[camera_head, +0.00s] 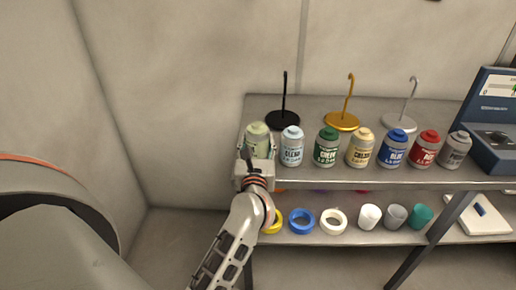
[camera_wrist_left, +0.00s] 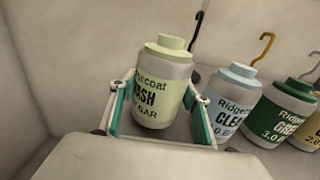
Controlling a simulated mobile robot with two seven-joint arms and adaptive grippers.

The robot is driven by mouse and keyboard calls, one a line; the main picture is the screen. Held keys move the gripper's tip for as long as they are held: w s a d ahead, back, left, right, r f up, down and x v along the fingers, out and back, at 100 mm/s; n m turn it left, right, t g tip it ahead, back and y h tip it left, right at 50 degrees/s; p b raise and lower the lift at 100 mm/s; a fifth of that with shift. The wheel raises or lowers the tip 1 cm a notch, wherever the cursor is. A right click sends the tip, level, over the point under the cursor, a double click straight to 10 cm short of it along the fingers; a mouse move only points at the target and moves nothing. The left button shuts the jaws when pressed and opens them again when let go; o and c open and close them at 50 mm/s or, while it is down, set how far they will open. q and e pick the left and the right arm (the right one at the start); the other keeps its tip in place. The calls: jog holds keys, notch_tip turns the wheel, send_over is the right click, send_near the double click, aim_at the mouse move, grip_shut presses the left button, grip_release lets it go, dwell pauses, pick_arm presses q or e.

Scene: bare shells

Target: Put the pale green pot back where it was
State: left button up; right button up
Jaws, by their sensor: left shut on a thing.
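The pale green pot (camera_head: 257,137) stands at the left end of a row of pots on the upper shelf in the head view. In the left wrist view the pot (camera_wrist_left: 163,88) is upright between the two fingers of my left gripper (camera_wrist_left: 160,110). The left gripper (camera_head: 255,165) is shut on it, reaching in from the front of the shelf. The gripper body hides the pot's lower part. I cannot tell whether its base touches the shelf. My right gripper is not in view.
The light blue pot (camera_head: 291,146) is close on the right, then the green pot (camera_head: 327,147) and several more. Hook stands, one black (camera_head: 283,119), stand behind. The upper shelf (camera_head: 350,182) ends just left of the pale green pot. Rolls and cups sit on the lower shelf (camera_head: 300,236).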

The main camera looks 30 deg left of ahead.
pick_arm(q)
jog(key=shift+f, duration=0.65)
jog(key=o, duration=1.5)
